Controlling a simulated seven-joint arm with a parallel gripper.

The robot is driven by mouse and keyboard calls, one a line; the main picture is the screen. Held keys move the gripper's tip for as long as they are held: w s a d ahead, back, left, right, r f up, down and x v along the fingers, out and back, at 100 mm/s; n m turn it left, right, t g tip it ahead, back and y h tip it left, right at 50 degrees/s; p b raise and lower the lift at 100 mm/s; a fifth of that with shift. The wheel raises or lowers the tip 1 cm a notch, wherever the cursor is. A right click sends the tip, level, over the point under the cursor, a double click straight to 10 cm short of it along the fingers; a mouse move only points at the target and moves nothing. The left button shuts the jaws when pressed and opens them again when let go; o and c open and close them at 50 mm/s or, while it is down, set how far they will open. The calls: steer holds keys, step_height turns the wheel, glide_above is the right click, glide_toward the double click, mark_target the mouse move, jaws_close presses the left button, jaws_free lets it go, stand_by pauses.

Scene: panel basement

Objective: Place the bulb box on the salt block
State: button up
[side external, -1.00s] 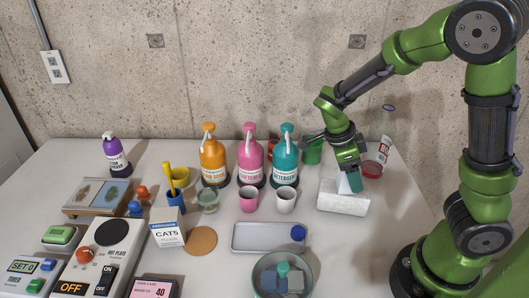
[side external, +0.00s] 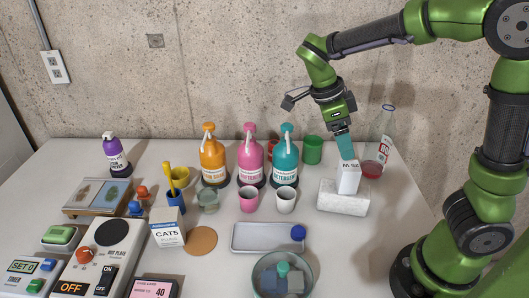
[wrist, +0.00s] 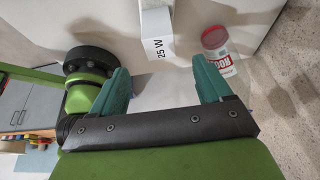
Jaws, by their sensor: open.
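The bulb box (side external: 348,178) is a small white carton marked "25 W". It stands upright on the salt block (side external: 335,203), a rough white slab at the right of the table. The box also shows in the wrist view (wrist: 160,35), beyond the fingertips. My gripper (side external: 344,150) has teal fingers and is just above the box in the side view. In the wrist view my gripper (wrist: 162,72) is open, with its two fingers apart and nothing held between them.
A green cup (side external: 312,150) and a teal pump bottle (side external: 286,160) are to the left. A metal tray (side external: 262,237) and glass bowl (side external: 304,262) lie in front.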

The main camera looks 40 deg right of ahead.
steer(key=s+a+r+n+t+y, duration=0.2)
steer(key=n+t, duration=0.3)
steer(key=n, duration=0.6)
steer(key=s+a+r+n+t+y, duration=0.3)
steer(key=s+a+n+t, duration=0.1)
steer(key=n, duration=0.8)
steer(key=shift+a+r+t, duration=0.2)
steer(key=shift+a+t, duration=0.25)
steer(key=shift+t, duration=0.25)
